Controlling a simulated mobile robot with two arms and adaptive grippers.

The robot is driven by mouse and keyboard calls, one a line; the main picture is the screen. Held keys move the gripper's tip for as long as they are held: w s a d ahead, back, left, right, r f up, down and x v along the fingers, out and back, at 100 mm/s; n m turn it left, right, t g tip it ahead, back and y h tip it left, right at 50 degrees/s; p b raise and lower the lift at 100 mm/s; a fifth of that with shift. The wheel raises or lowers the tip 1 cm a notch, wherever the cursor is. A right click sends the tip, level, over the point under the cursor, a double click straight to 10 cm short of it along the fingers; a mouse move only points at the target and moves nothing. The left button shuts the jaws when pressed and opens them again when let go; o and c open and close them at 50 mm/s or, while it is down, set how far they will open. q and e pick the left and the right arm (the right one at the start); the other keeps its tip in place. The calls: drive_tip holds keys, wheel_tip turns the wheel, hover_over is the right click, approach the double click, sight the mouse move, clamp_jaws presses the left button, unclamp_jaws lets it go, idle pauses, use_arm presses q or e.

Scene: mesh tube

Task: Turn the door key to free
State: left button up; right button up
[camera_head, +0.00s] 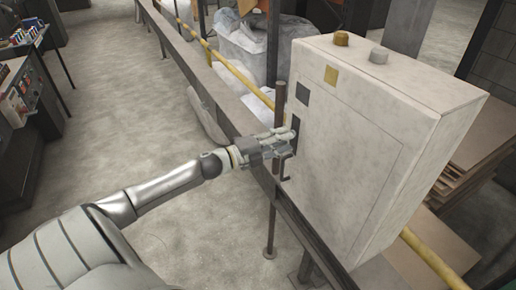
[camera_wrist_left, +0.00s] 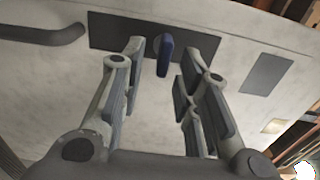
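A pale control cabinet (camera_head: 358,145) stands at the right in the head view, with a door outline on its front. In the left wrist view a blue key (camera_wrist_left: 165,55) stands out from a dark plate (camera_wrist_left: 113,32) on the cabinet face. My left gripper (camera_head: 290,135) reaches the plate's area in the head view and hides the key there. In the left wrist view my left gripper (camera_wrist_left: 160,72) is open, with one finger on each side of the key and gaps showing. A dark handle (camera_wrist_left: 45,34) is left of the plate. My right gripper is not in view.
A dark upright post (camera_head: 272,215) and a long rail (camera_head: 225,105) with a yellow pipe (camera_head: 240,77) run close to my left arm. Wooden boards (camera_head: 490,150) lie behind the cabinet. The floor at left (camera_head: 120,130) is clear.

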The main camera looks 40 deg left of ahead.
use_arm(q)
drive_tip(key=v, duration=0.9)
drive_tip(key=shift+s, duration=0.35)
drive_tip(key=shift+a, duration=0.1)
